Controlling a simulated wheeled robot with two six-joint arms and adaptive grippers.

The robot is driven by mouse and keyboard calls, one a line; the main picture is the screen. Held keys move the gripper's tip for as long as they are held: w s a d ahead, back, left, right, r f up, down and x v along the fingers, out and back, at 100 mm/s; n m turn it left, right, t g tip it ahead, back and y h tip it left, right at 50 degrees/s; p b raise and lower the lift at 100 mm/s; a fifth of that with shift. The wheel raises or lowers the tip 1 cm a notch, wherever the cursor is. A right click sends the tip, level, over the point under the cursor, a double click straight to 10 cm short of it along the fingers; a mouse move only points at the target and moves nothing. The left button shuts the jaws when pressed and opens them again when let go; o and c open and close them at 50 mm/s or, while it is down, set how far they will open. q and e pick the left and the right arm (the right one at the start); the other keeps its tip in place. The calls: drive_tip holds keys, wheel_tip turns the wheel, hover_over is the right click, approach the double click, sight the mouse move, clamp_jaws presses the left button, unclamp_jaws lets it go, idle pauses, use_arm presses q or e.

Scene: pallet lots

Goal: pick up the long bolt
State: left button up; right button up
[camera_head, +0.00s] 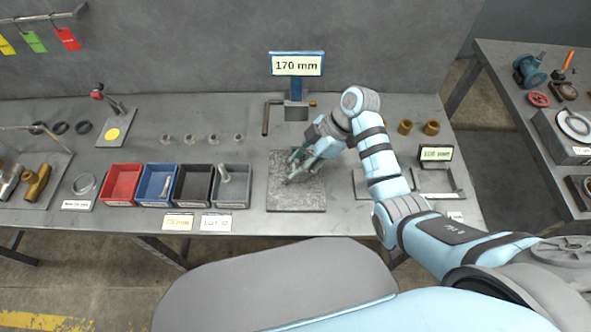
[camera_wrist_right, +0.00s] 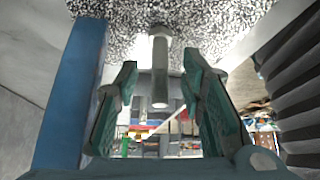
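A grey metal bolt (camera_wrist_right: 160,70) shows in the right wrist view, its one end towards a speckled pad. My right gripper (camera_wrist_right: 160,60) has its two green fingers apart, one on each side of the bolt, with a gap on both sides. In the head view my right gripper (camera_head: 297,168) is low over the speckled grey pad (camera_head: 297,203), pointing down to the left. The bolt there is mostly hidden by the fingers. My left gripper is out of view.
Red (camera_head: 121,184), blue (camera_head: 157,185), black (camera_head: 193,185) and grey (camera_head: 232,188) bins stand left of the pad; bolts show in the blue and grey ones. A gauge with a "170 mm" display (camera_head: 297,65) stands behind the pad. A fixture (camera_head: 436,180) stands to the right.

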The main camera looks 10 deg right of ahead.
drive_tip(key=shift+x, duration=1)
clamp_jaws()
drive_tip(key=shift+r, duration=0.1)
